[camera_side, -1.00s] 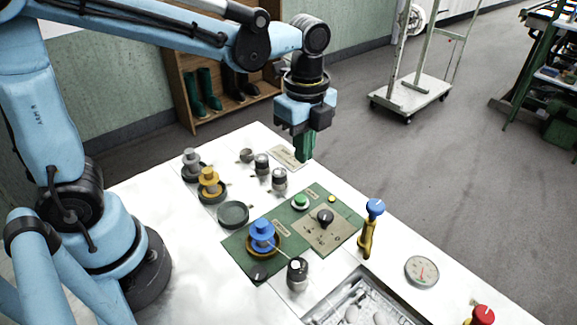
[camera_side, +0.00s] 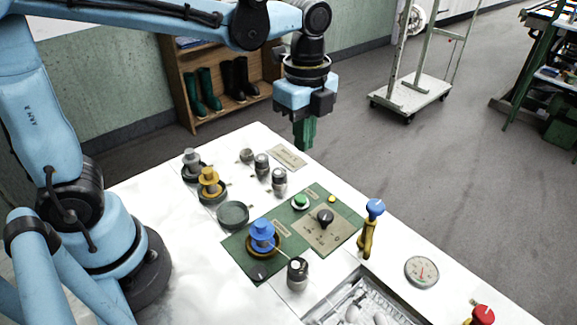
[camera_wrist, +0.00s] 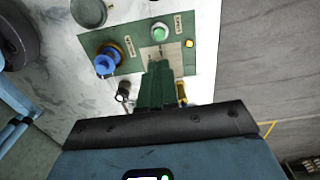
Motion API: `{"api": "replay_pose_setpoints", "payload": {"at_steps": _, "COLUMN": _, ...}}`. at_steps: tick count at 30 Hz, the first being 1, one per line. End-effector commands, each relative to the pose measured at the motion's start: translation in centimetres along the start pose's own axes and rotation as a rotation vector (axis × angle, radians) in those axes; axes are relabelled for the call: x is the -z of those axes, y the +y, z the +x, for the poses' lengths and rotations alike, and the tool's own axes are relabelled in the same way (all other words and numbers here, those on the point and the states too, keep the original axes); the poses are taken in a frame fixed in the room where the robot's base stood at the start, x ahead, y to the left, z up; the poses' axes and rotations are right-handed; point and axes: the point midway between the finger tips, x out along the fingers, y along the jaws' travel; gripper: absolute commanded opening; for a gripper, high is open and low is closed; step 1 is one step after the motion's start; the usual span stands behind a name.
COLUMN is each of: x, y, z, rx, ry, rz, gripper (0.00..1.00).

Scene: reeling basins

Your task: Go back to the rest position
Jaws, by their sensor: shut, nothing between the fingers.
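My gripper (camera_side: 304,140) hangs in the air above the far edge of the white table, fingers pointing down, shut and empty. In the wrist view its green fingers (camera_wrist: 157,85) are together and cover part of the control panel. The green panel (camera_side: 283,211) below carries a black knob (camera_side: 325,217), a green button (camera_side: 300,201) and a small yellow button (camera_side: 332,198). A blue spool (camera_side: 262,236) stands upright at the panel's left part. None of these touches my gripper.
Grey and yellow spools (camera_side: 209,182) stand at the table's left, with several small metal jars (camera_side: 262,165) nearby. A blue-topped valve (camera_side: 374,208), a dial gauge (camera_side: 421,271) and a red knob (camera_side: 483,314) line the right side. A boot shelf (camera_side: 220,82) stands behind.

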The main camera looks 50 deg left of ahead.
Motion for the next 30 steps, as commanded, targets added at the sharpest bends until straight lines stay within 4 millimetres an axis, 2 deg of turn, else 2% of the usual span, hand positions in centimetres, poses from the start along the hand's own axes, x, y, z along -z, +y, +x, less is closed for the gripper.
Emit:
{"api": "replay_pose_setpoints", "payload": {"at_steps": 5, "x": -1.0, "y": 0.7, "z": -0.2, "rx": 0.057, "ry": 0.016, "rz": -0.150, "gripper": 0.00}}
{"api": "replay_pose_setpoints", "payload": {"at_steps": 11, "x": -3.4, "y": 2.5, "z": -0.4, "rx": 0.219, "ry": 0.101, "rz": -0.591, "gripper": 0.00}}
{"api": "replay_pose_setpoints", "payload": {"at_steps": 15, "x": -5.1, "y": 3.8, "z": -0.1, "rx": 0.331, "ry": 0.205, "rz": -0.925, "gripper": 0.00}}
{"api": "replay_pose_setpoints", "payload": {"at_steps": 21, "x": -6.8, "y": 5.2, "z": 0.7, "rx": 0.442, "ry": 0.376, "rz": -1.311, "gripper": 0.00}}
{"api": "replay_pose_setpoints", "payload": {"at_steps": 25, "x": -7.4, "y": 5.6, "z": 1.0, "rx": 0.476, "ry": 0.455, "rz": -1.453, "gripper": 0.00}}
{"api": "replay_pose_setpoints", "payload": {"at_steps": 30, "x": -7.6, "y": 5.7, "z": 1.2, "rx": 0.489, "ry": 0.492, "rz": -1.515, "gripper": 0.00}}
